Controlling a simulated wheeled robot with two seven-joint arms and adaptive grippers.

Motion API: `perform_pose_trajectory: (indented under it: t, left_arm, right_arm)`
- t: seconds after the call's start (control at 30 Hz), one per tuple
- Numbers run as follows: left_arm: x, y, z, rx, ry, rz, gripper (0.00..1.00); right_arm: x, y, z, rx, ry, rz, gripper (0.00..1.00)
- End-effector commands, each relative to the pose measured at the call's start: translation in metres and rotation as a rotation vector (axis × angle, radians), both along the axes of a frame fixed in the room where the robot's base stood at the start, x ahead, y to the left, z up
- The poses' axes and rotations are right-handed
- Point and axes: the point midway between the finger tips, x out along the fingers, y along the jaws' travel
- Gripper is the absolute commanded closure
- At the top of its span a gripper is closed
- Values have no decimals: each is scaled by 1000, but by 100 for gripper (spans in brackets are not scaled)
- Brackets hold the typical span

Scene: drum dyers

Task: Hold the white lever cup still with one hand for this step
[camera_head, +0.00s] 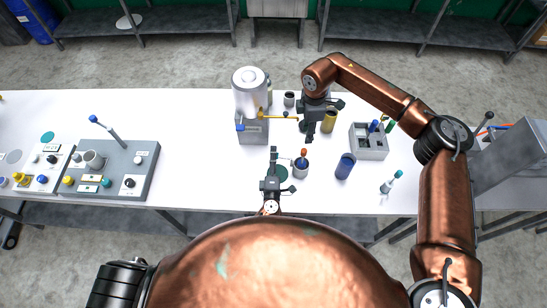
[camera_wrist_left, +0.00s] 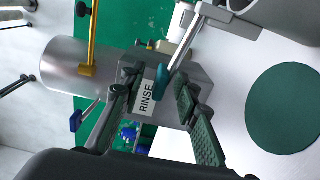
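The white lever cup (camera_head: 302,171) stands upright on the white table, with dark blue inside. A thin piece with an orange-brown knob (camera_head: 303,152) rises at it. In the left wrist view the cup (camera_wrist_left: 290,18) is cut off at the top right, and its lever with a teal tip (camera_wrist_left: 161,72) reaches between my fingers. My left gripper (camera_head: 273,158) is beside the cup, on its left. In the left wrist view the fingers (camera_wrist_left: 160,88) are apart, with no clear contact on the lever. My right gripper (camera_head: 310,132) is above the table behind the cup; its fingers are unclear.
A green disc (camera_head: 281,174) lies left of the cup. A grey tank (camera_head: 250,92) with a yellow lever and a RINSE label (camera_wrist_left: 146,97) stands behind. A blue cup (camera_head: 345,166), a yellow cup (camera_head: 329,121) and a grey rack (camera_head: 369,150) are to the right. A control panel (camera_head: 110,176) is left.

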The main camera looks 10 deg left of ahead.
Motion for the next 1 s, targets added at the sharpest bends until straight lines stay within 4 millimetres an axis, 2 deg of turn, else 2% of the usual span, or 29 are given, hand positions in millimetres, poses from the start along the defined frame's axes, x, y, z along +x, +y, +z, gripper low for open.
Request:
perform_pose_trajectory:
  t: [0.07,0.47,0.97,1.0]
  left_arm:
    - [0,0,0,0,0,0,72]
    - [0,0,0,1,0,0,99]
    - [-1,0,0,1,1,0,100]
    - [-1,0,-1,1,1,0,100]
  right_arm:
    - [0,0,0,0,0,0,71]
    - [0,0,0,0,0,0,71]
    - [0,0,0,0,0,0,71]
    - [0,0,0,1,0,0,68]
